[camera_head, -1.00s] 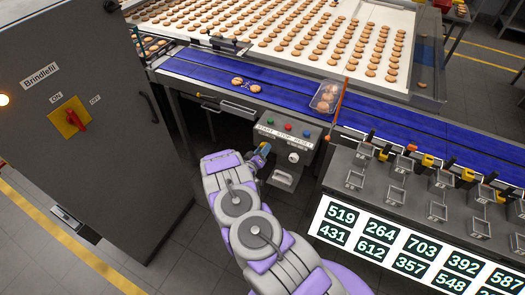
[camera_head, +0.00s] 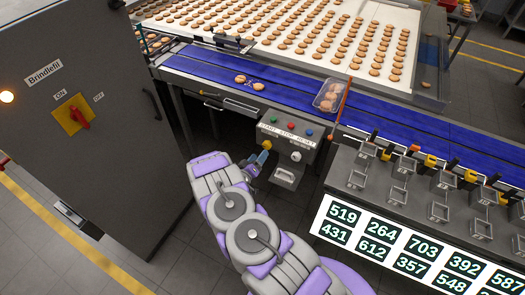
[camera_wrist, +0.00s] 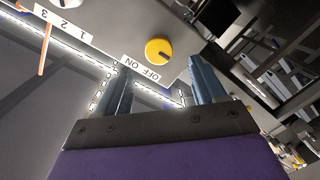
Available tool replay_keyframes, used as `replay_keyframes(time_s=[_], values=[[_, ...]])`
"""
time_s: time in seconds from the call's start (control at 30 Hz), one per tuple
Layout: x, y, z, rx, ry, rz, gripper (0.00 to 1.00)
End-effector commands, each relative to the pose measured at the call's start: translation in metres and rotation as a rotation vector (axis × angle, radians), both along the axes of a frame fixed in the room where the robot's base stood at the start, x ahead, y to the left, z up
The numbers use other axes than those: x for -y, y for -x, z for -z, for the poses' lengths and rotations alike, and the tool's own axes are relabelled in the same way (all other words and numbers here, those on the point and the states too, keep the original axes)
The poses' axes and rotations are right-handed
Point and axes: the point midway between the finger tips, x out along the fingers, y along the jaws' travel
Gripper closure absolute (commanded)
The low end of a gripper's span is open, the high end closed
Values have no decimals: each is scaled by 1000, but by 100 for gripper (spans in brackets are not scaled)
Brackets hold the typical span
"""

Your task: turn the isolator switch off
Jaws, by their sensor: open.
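A red rotary handle (camera_head: 79,117) on a yellow plate (camera_head: 66,116) is on the grey cabinet at the left, with ON and OFF labels above it. A yellow knob (camera_head: 267,147) is on the control box in front of my gripper (camera_head: 259,165). In the wrist view the yellow knob (camera_wrist: 158,50) has a dark pointer mark and an upside-down OFF ON label. My gripper (camera_wrist: 160,66) is open and empty, its blue fingers either side of the knob in the picture. I see no contact with the knob. My gripper is well right of the red handle.
The grey control box (camera_head: 310,150) has green, red and blue buttons and a white knob (camera_head: 296,156). A blue conveyor (camera_head: 290,93) with biscuits runs behind it. A weigher unit with number displays (camera_head: 410,245) stands at the right. Grey floor lies between the cabinet (camera_head: 140,170) and my arm.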

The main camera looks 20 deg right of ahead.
Motion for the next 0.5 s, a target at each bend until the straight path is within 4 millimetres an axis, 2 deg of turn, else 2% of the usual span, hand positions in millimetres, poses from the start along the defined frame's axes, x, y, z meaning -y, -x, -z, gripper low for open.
replay_keyframes(time_s=[0.03, 0.2, 0.5], values=[[-11, 6, -1, -4, 1, -5, 31], [-42, 29, -5, 1, 2, -6, 31], [-79, 59, -8, -3, 1, -4, 31]])
